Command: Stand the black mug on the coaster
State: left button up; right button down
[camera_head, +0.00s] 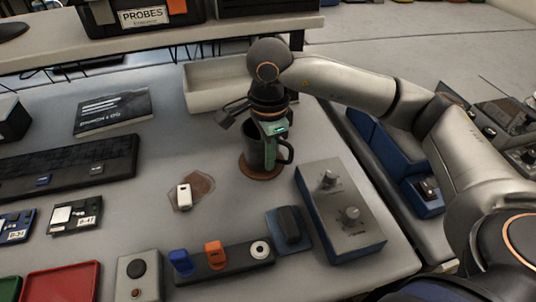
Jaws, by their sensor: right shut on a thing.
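The black mug (257,153) stands upright on the round brown coaster (251,174), its handle pointing right. The coaster's rim shows in front of the mug and to its sides. My right gripper (270,127) is above the mug, reaching down from the arm that comes in from the right. It is shut on the mug near its rim. The fingertips are partly hidden by the wrist and the mug. My left gripper is not in view.
A grey-and-blue box with knobs (340,212) stands close to the right. A white tray (207,88) is behind the mug. A brown patch with a small white object (184,196) lies left. A black strip (222,262) with several items is in front.

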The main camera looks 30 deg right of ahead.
jog(key=shift+f, duration=0.2)
jog(key=c, duration=1)
grip_release()
jog(key=shift+r, duration=0.1)
notch_tip(320, 180, up, 12)
jog(key=shift+s+r+p, duration=0.15)
jog(key=shift+r+p, duration=0.05)
jog(key=shift+p, duration=0.55)
